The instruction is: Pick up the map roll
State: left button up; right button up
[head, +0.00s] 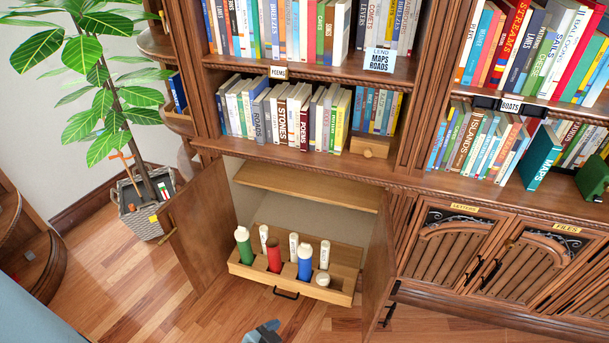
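Several map rolls stand upright in a wooden pull-out rack (318,291) in the open lower cabinet. A green roll (244,250) with a white top is at the left end. A red roll (274,258) stands in the middle, and a blue roll (305,266) with a white top is right of it. Cream rolls stand behind them, one (324,253) at the right and one (293,246) near the middle. A small grey-blue gripper part (262,333), seemingly my left, shows at the bottom edge, below and apart from the rack. Its fingers are mostly cut off. My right gripper is out of view.
The left cabinet door (199,225) and right door (379,265) stand open beside the rack. A dark handle (286,293) is on the rack front. Bookshelves rise above. A potted plant (146,205) stands left. Wooden floor (150,285) is clear in front.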

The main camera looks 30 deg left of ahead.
aim_at(294, 237)
jog(key=j+u, duration=0.1)
jog(key=u, duration=0.35)
jog(key=k+j+u, duration=0.1)
jog(key=u, duration=0.35)
